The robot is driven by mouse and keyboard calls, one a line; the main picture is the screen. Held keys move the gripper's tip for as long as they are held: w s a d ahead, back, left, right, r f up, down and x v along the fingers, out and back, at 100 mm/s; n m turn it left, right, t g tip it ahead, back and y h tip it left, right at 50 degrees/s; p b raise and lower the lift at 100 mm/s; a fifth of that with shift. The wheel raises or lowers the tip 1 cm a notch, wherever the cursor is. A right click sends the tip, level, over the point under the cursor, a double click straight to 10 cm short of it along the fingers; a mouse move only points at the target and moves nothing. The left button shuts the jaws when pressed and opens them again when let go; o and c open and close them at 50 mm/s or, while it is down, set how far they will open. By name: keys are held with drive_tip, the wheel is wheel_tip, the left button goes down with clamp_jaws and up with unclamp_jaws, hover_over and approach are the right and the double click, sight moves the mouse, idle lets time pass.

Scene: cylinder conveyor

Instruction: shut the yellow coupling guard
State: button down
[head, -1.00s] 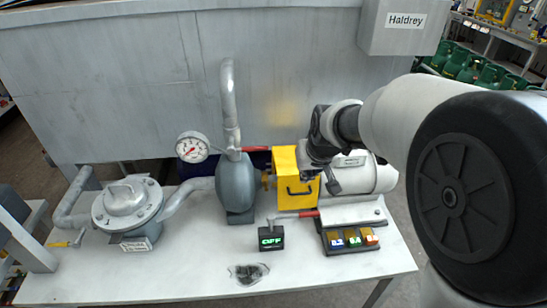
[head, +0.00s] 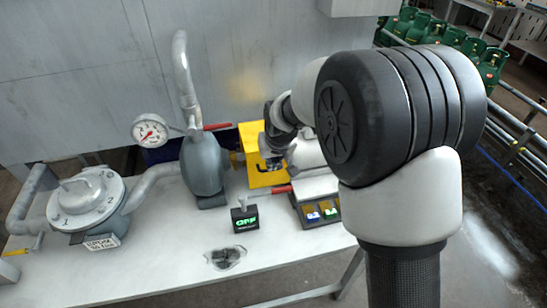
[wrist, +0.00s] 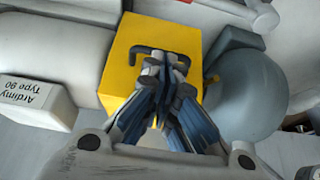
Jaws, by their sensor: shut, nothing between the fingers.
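The yellow coupling guard (head: 254,148) is a box between the grey pump body (head: 204,165) and the pale motor housing on the bench. Its front face carries a black handle, partly hidden by my arm. In the wrist view the guard (wrist: 122,60) fills the upper middle, with the black handle (wrist: 137,51) on its face. My gripper (wrist: 167,64) is shut and empty, with its fingertips at the handle. I cannot tell whether they touch it. In the head view my gripper (head: 273,162) is in front of the guard. How fully the guard is closed is not clear.
A red-handled lever (head: 276,190) and a box with a green lit display (head: 245,220) stand in front of the guard. Coloured buttons (head: 322,213) are to the right. A pressure gauge (head: 150,131) and a round flanged valve (head: 86,199) stand left. The front bench is mostly clear.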

drive_tip(key=shift+w+a+f, duration=0.1)
drive_tip(key=shift+w+f, duration=0.15)
drive_tip(key=shift+f, duration=0.25)
wheel_tip(320, 180, down, 4)
drive_tip(key=shift+r+b, duration=0.1)
drive_tip(key=shift+b, duration=0.85)
drive_tip(key=shift+r, duration=0.15)
